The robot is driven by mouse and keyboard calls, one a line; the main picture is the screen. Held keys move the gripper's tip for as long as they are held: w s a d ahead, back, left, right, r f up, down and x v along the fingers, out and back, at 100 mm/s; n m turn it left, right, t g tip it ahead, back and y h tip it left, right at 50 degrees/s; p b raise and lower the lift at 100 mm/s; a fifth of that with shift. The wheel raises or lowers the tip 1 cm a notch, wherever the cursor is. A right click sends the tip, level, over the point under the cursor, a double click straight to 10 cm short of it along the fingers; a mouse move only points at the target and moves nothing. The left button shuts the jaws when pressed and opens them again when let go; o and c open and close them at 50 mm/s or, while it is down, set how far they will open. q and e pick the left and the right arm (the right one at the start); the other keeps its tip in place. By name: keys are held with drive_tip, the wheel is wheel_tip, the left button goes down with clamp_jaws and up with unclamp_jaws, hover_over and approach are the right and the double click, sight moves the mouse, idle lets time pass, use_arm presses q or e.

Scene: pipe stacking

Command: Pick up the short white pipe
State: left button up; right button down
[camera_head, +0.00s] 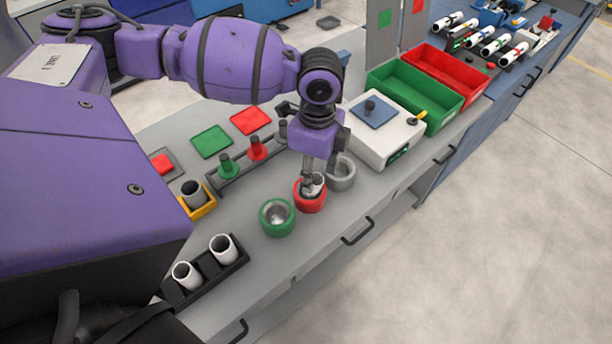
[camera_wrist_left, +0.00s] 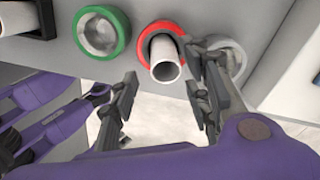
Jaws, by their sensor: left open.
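A white pipe (camera_wrist_left: 165,58) stands in a red ring holder (camera_head: 310,205), its open end facing the left wrist camera. In the head view the pipe (camera_head: 314,184) is partly hidden by my left gripper (camera_head: 313,174). My left gripper is open in the left wrist view (camera_wrist_left: 163,92), with one finger on each side of the pipe's near end. I cannot tell whether either finger touches it. Two more white pipes (camera_head: 223,248) (camera_head: 187,275) stand in a black rack (camera_head: 240,262) at lower left. My right gripper does not show clearly in either view.
A green ring holder (camera_head: 277,218) and a grey one (camera_head: 342,172) flank the red one. A yellow holder (camera_head: 202,209) has a grey pipe (camera_head: 193,193). Green (camera_head: 410,100) and red (camera_head: 450,75) bins and a white box (camera_head: 385,135) stand farther back.

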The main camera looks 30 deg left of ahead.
use_arm(q)
wheel_tip(320, 180, down, 5)
drive_tip(key=shift+r, duration=0.1)
drive_tip(key=c, duration=1.1)
drive_tip(key=shift+r, duration=0.1)
drive_tip(key=shift+r, duration=0.55)
drive_tip(key=d+r, duration=0.1)
drive_tip(key=r, duration=0.1)
drive_tip(key=d+r, duration=0.2)
drive_tip(key=r, duration=0.1)
drive_tip(key=d+r, duration=0.1)
drive_tip(key=r, duration=0.1)
drive_tip(key=shift+s+d+r, duration=0.15)
drive_tip(key=shift+d+r, duration=0.15)
drive_tip(key=shift+d, duration=0.1)
clamp_jaws()
drive_tip(key=d+r, duration=0.4)
drive_tip(key=d, duration=0.5)
drive_tip(key=shift+s, duration=0.45)
